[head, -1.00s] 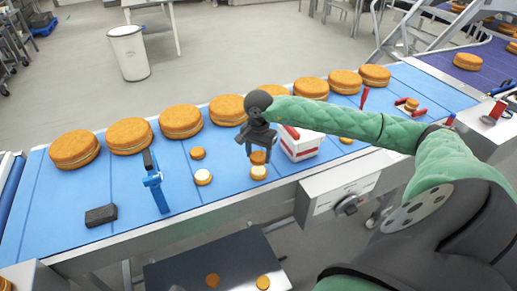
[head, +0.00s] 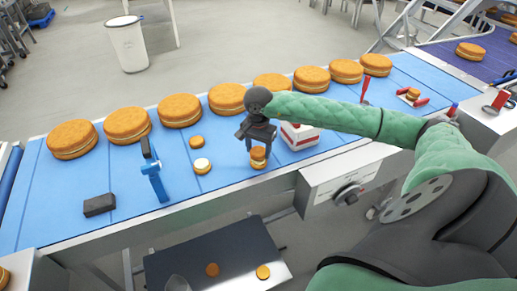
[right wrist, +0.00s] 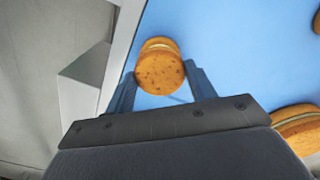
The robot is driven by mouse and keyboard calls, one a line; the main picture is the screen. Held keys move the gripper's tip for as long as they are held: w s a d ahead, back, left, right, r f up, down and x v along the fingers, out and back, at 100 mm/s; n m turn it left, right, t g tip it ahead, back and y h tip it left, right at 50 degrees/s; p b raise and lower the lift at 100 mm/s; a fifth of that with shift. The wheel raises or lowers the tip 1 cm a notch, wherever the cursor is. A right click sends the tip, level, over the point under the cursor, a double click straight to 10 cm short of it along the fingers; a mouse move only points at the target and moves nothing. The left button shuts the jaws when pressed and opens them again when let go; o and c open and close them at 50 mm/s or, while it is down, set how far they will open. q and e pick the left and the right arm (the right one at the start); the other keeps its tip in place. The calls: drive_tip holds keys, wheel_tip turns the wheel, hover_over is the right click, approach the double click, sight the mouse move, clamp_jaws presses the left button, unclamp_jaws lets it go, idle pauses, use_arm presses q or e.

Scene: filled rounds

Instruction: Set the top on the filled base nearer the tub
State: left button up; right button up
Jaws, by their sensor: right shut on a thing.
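My right gripper (head: 258,148) points down at the near side of the blue belt and is shut on a small brown top (head: 258,153). The top is right over a filled base (head: 257,165); a gap between them cannot be made out. In the right wrist view the top (right wrist: 160,74) sits between the two fingers, with a pale filling line and the base's edge (right wrist: 159,42) just past it. The white tub (head: 300,137) with red marking stands to the right of the gripper. Another filled base (head: 202,166), pale filling upward, lies further left. My left gripper is not in view.
A loose small round (head: 196,142) lies behind the left base. A blue stand-like tool (head: 154,178) and a dark block (head: 99,205) are further left. Several large filled rounds (head: 180,111) line the far side. A dark tray (head: 215,250) below holds two small rounds.

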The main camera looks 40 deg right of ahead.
idle(0.4)
drive_tip(key=shift+b, duration=0.55)
idle(0.5)
drive_tip(key=shift+f+b, duration=0.8)
idle(1.1)
drive_tip(key=o, duration=1.2)
drive_tip(key=shift+r, duration=0.1)
drive_tip(key=shift+r+p, duration=0.4)
drive_tip(key=shift+r, duration=3.05)
